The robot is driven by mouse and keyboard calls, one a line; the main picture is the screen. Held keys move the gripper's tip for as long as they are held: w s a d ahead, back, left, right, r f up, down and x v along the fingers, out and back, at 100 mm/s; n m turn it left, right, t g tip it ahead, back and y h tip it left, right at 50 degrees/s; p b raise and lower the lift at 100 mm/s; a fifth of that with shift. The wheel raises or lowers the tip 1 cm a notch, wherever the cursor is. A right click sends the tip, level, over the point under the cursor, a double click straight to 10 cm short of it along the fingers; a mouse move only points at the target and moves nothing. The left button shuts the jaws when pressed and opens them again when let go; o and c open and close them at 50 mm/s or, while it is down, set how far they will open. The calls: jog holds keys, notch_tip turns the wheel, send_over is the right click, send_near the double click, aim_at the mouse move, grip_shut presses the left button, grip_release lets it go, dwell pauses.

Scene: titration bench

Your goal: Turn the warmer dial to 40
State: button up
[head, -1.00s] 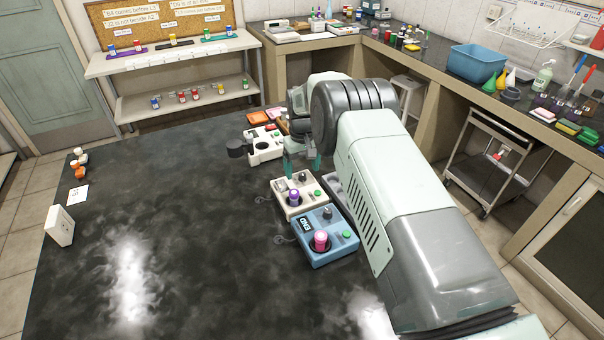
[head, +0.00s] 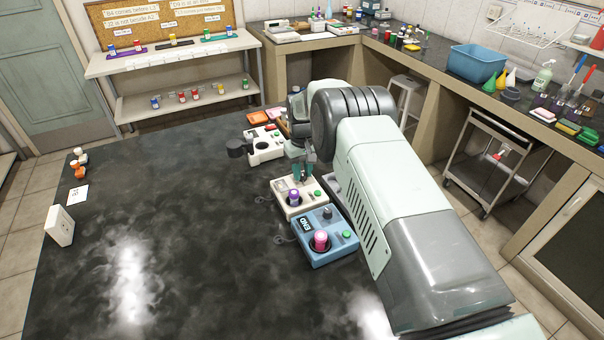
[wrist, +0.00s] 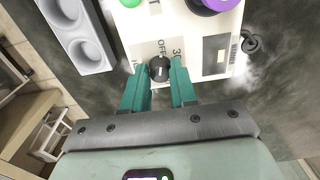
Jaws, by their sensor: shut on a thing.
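The warmer is a cream box (head: 297,207) holding a purple-capped vial (head: 294,197), with a green button (head: 317,193). In the wrist view its dark round dial (wrist: 159,68) sits between the teal fingertips. "OFF" and a partly hidden label starting with 3 show beside the dial; the 40 mark cannot be made out. My gripper (wrist: 160,82) is shut on the dial from above. In the head view the gripper (head: 303,176) is over the box's far side, and the fingers hide the dial.
A blue box (head: 318,249) with a pink-capped vial, a dial and a green button stands right in front of the warmer. Another cream device (head: 265,150) stands behind it. A grey tray with round wells (wrist: 88,52) lies close beside it.

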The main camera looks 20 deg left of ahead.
jog(key=m, duration=0.5)
jog(key=shift+m, duration=0.3)
jog(key=m, duration=0.6)
jog(key=shift+o, duration=1.4)
jog(key=shift+c, duration=1.4)
jog(key=m, duration=0.8)
